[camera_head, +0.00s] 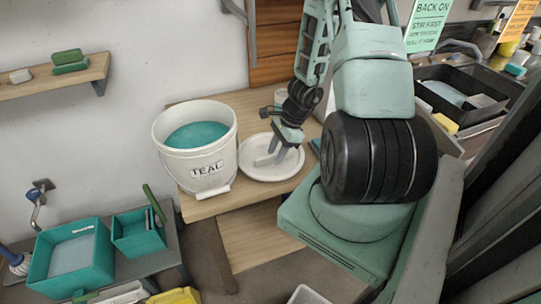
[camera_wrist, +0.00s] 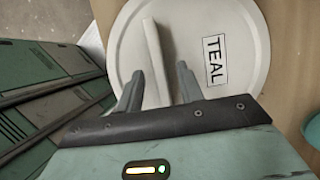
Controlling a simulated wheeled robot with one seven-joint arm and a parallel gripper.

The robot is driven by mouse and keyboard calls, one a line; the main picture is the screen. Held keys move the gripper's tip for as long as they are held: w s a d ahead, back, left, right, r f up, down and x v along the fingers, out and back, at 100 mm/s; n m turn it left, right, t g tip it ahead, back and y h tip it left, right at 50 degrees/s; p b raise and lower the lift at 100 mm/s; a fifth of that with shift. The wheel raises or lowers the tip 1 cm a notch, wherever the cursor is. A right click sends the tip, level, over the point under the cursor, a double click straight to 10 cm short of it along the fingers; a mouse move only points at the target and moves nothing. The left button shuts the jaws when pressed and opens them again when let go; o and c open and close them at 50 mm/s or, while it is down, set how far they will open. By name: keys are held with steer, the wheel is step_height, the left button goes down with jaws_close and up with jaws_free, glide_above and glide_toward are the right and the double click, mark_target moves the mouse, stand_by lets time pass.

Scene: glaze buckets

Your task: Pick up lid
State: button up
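The lid (camera_head: 288,168) is a white round disc lying on the wooden table, just right of the teal bucket (camera_head: 196,160). In the wrist view the lid (camera_wrist: 228,25) carries a black-framed TEAL label and a raised straight bar handle (camera_wrist: 156,60). My gripper (camera_head: 272,155) is over the lid. In the wrist view my gripper (camera_wrist: 160,85) has its two fingers apart, with the handle's near end between them and gaps at both sides. Whether the fingertips touch the lid, I cannot tell. The white bucket is open and holds teal glaze.
The wooden table (camera_head: 215,205) has a bare strip in front of the bucket. Teal bins (camera_head: 70,262) stand lower left. A wall shelf (camera_head: 60,78) is upper left. A dark sink (camera_head: 450,95) is at the right.

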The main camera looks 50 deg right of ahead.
steer(key=shift+f, duration=0.2)
jaws_close()
steer(key=shift+r, duration=0.15)
steer(key=shift+r+p, duration=1.45)
steer(key=shift+r, duration=0.25)
